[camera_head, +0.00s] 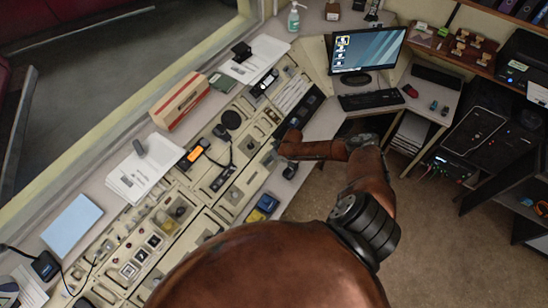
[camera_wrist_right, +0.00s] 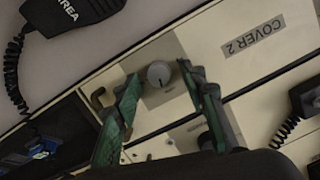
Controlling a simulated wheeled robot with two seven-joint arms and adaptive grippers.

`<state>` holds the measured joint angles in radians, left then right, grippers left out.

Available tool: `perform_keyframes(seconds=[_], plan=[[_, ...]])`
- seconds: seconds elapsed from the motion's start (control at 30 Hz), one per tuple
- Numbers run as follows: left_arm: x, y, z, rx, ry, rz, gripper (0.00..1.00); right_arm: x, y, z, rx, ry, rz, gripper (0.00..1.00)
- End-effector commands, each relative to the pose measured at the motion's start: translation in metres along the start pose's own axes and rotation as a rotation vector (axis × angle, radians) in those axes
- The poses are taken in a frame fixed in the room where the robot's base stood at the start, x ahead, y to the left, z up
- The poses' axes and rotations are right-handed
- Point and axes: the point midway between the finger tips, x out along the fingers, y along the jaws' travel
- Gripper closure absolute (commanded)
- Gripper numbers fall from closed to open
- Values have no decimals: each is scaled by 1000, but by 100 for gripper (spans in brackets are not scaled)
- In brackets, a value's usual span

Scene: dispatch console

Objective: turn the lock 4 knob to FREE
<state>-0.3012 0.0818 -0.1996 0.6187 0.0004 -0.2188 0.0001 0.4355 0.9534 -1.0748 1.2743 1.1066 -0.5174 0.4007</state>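In the right wrist view a small round grey knob (camera_wrist_right: 158,74) sits on a cream console panel. A short dark mark shows on its lower part. No lock number or FREE marking is readable beside it. My right gripper (camera_wrist_right: 158,80) has its two green fingers apart, one on each side of the knob. I cannot tell whether either finger touches it. In the head view my right arm reaches to the console's right part, and the fingers and the knob cannot be made out there. My left gripper is not in view.
A black handset marked AREA (camera_wrist_right: 72,10) with a coiled cord is at upper left. The console (camera_head: 200,222) carries many switches and papers. A monitor (camera_head: 368,50) and keyboard (camera_head: 369,101) stand beyond my arm.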

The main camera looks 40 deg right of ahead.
Motion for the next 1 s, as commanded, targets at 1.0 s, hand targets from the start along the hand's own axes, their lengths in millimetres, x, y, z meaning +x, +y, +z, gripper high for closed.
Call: perform_keyframes(seconds=[1.0], plan=[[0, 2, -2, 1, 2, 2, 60, -117, 1, 0, 1, -1, 2, 61]])
